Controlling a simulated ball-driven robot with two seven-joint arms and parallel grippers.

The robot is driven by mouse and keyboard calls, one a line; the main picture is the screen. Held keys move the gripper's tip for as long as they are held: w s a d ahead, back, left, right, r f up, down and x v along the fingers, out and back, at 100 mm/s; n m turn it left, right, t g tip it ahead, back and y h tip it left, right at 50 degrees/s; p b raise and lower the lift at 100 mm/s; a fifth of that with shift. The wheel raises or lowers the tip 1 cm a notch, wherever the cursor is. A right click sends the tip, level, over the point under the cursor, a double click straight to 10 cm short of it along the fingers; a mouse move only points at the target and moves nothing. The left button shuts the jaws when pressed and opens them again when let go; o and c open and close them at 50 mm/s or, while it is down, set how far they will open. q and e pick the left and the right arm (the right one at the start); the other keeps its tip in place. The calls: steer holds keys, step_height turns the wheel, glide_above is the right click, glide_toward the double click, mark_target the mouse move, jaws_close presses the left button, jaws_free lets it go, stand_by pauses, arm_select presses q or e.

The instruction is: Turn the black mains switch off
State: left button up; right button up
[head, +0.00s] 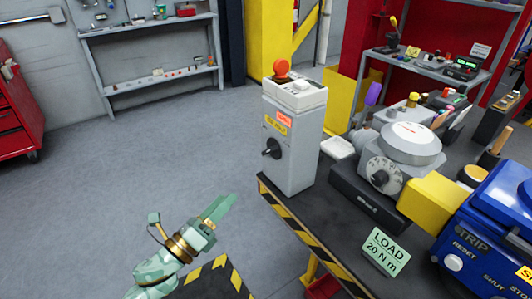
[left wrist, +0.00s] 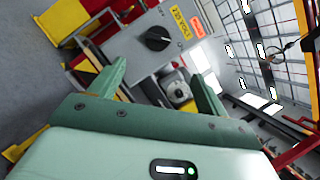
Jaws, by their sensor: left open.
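The black mains switch (head: 271,148) is a round rotary knob on the front of a grey upright box (head: 293,160) with red and yellow labels. The box stands at the table's left corner and has an orange lamp (head: 282,68) on top. The switch also shows in the left wrist view (left wrist: 157,39), beyond the fingers. My left gripper (head: 220,207) is in front of the box, lower and to its left, clear of the switch. In the left wrist view its two fingers (left wrist: 160,85) are apart with nothing between them. My right gripper is not in view.
The dark table (head: 318,222) has a yellow-black striped edge. On it are a valve actuator with a grey dial (head: 383,172), a yellow block (head: 430,198), a blue unit (head: 490,230) and a LOAD sign (head: 387,252). Open floor lies to the left.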

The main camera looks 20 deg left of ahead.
mark_target(266, 153)
arm_select(q)
steer(key=x, duration=1.6)
steer(key=shift+w+a+f, duration=0.15)
steer(key=shift+w, duration=0.05)
steer(key=c, duration=1)
